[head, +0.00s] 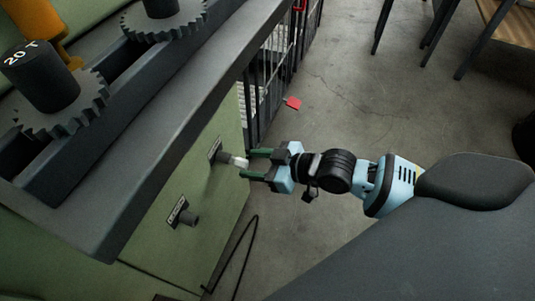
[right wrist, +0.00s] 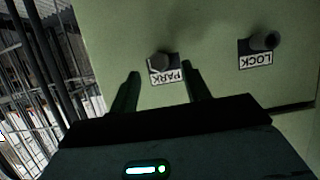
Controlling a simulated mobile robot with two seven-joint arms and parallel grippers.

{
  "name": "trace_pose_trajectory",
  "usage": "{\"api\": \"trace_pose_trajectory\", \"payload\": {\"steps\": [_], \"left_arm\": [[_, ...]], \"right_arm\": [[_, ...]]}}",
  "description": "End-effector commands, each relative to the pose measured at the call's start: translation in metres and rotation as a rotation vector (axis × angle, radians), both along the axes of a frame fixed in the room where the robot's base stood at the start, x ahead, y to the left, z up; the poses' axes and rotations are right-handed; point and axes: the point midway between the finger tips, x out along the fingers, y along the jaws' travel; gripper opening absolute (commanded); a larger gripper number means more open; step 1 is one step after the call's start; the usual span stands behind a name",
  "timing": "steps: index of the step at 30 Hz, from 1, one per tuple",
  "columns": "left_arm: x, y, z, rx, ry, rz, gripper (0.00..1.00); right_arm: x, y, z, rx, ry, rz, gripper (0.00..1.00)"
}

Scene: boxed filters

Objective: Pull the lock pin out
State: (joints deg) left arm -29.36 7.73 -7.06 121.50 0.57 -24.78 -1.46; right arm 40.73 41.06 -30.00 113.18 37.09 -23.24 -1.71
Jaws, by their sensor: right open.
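Two short grey stubs stick out of the green panel (head: 150,235), each by a small label. The stub labelled LOCK (right wrist: 265,41) is at the right in the right wrist view; the lower stub in the head view (head: 190,218) appears to be the same one. The stub labelled PARK (right wrist: 157,61) lies between my right fingers in the right wrist view. In the head view the upper stub has a bright whitish end (head: 238,162). My right gripper (head: 252,164) is open, its green fingertips by that end; contact is unclear. My left gripper is out of view.
A dark machine ledge (head: 165,140) with gears (head: 60,105) and a black "20 T" cylinder (head: 42,75) overhangs the panel. A black cable (head: 245,255) hangs below.

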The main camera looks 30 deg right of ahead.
Motion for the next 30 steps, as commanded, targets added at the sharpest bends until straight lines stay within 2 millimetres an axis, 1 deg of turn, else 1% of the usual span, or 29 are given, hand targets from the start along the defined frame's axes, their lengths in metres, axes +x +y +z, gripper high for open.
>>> {"api": "trace_pose_trajectory", "payload": {"steps": [1,3,7,11,18,19,27,30], "left_arm": [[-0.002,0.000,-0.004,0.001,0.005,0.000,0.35],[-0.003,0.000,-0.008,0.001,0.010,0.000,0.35],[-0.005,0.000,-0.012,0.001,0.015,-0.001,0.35],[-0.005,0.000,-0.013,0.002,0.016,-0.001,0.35],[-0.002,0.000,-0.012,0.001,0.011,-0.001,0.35],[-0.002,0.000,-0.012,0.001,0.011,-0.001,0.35],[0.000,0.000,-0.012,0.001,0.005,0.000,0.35],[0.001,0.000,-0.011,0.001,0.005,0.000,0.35]], "right_arm": [[0.006,0.005,-0.004,0.002,0.000,0.001,0.47],[0.012,0.009,-0.008,0.001,0.001,0.000,0.47],[0.019,0.015,-0.011,0.000,0.000,0.000,0.47],[0.023,0.018,-0.012,-0.001,0.000,0.000,0.47],[0.023,0.018,-0.012,-0.001,0.000,0.000,0.47],[0.023,0.018,-0.012,-0.001,0.000,0.000,0.46],[0.023,0.018,-0.012,-0.001,0.000,0.000,0.11],[0.023,0.018,-0.012,-0.001,0.000,0.000,0.00]]}}
